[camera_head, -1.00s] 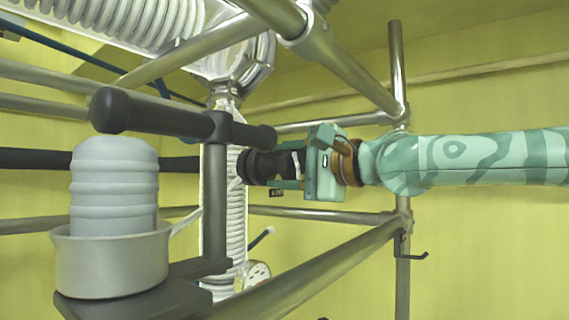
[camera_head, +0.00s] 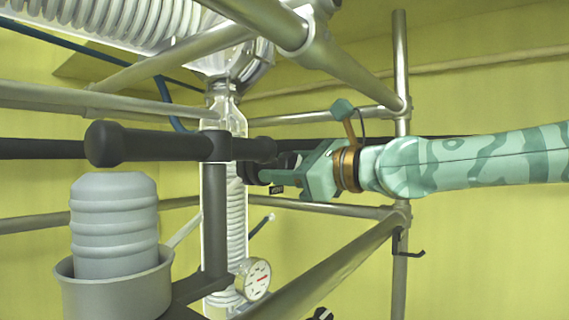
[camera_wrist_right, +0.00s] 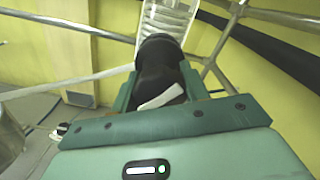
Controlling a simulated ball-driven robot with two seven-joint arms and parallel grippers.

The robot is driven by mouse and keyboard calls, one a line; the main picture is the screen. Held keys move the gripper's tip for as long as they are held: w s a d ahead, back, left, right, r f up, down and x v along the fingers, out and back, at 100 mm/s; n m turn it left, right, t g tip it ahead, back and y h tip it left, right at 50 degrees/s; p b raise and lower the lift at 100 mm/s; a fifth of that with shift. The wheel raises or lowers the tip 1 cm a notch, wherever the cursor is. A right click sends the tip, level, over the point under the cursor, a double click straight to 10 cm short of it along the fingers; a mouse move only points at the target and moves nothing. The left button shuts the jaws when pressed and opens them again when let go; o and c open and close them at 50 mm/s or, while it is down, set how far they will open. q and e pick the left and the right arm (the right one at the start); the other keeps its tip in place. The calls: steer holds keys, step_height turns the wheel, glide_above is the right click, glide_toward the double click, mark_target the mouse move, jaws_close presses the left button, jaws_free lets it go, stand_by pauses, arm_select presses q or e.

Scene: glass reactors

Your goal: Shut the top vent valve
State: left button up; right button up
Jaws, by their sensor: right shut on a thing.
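The top vent valve shows as a black knob (camera_head: 249,168) on the side of the upright glass column (camera_head: 237,210). My right gripper (camera_head: 268,172) reaches it from the right and is shut on it. In the right wrist view the black knob (camera_wrist_right: 160,62) sits between the green fingers, with a white mark on its near face. The gripper body is rolled at a tilt about the knob. A small dark tag (camera_head: 277,189) hangs just below the fingers. The valve's inside is hidden, so its state cannot be told. My left gripper is not in view.
A black clamp bar (camera_head: 160,145) crosses left of the knob. A grey ribbed vessel (camera_head: 114,225) stands in a pot (camera_head: 118,288) at lower left. A round gauge (camera_head: 254,279) sits low on the column. Metal frame tubes (camera_head: 330,262) pass above, below and behind my right arm.

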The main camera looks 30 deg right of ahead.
steer(key=m, duration=0.5)
steer(key=shift+m, duration=2.6)
steer(key=shift+f, duration=0.1)
steer(key=o, duration=1)
steer(key=shift+w, duration=0.1)
steer(key=shift+d, duration=0.1)
